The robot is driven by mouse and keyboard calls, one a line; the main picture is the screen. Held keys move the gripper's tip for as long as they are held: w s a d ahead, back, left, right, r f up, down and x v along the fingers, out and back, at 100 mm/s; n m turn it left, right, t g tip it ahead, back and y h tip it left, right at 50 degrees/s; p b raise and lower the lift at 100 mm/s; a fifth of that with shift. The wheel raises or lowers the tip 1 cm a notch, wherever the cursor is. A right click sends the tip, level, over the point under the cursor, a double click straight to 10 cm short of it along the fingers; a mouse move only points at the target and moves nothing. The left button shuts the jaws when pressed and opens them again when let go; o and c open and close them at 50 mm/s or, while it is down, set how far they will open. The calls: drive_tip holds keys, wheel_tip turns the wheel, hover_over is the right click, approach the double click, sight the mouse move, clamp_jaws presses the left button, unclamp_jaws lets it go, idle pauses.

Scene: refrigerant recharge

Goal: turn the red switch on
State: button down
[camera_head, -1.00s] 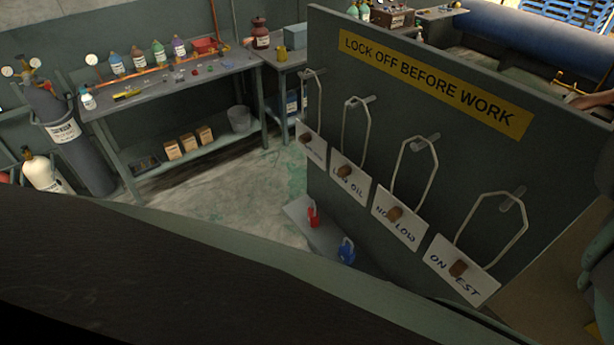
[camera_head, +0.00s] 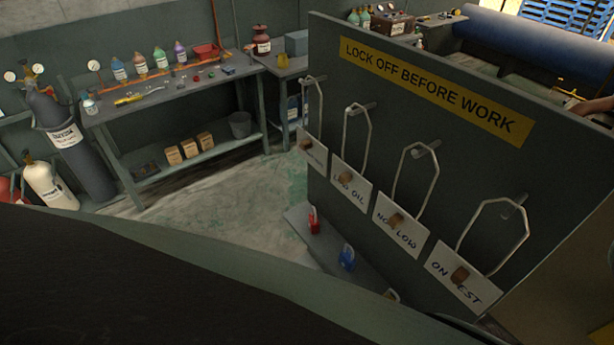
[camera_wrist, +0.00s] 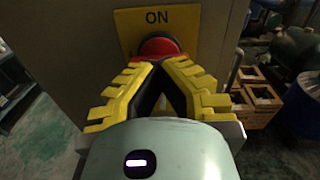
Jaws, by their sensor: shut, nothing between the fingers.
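The red switch (camera_wrist: 158,45) is a round red knob on a yellow plate (camera_wrist: 128,20) marked ON, on a grey-brown panel in the wrist view. My gripper (camera_wrist: 162,66) has yellow stepped fingers with dark inner pads. Its fingertips meet right in front of the knob and cover its lower part. The fingers are shut with nothing between them. I cannot tell whether the tips touch the knob. The head view does not show the red switch or my gripper.
In the head view, a lock-off board (camera_head: 420,170) with hanging tags stands at right. A workbench (camera_head: 175,85) is at back left, with open floor between.

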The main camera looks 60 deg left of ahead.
drive_tip(key=shift+s+d+f+m, duration=0.1)
drive_tip(key=shift+f+m, duration=0.1)
drive_tip(key=shift+m, duration=0.2)
drive_tip(key=shift+r, duration=0.2)
drive_tip(key=c, duration=1.7)
unclamp_jaws()
drive_tip(key=o, duration=0.6)
drive_tip(key=shift+s+p, duration=0.7)
drive_tip(key=shift+s, duration=3.7)
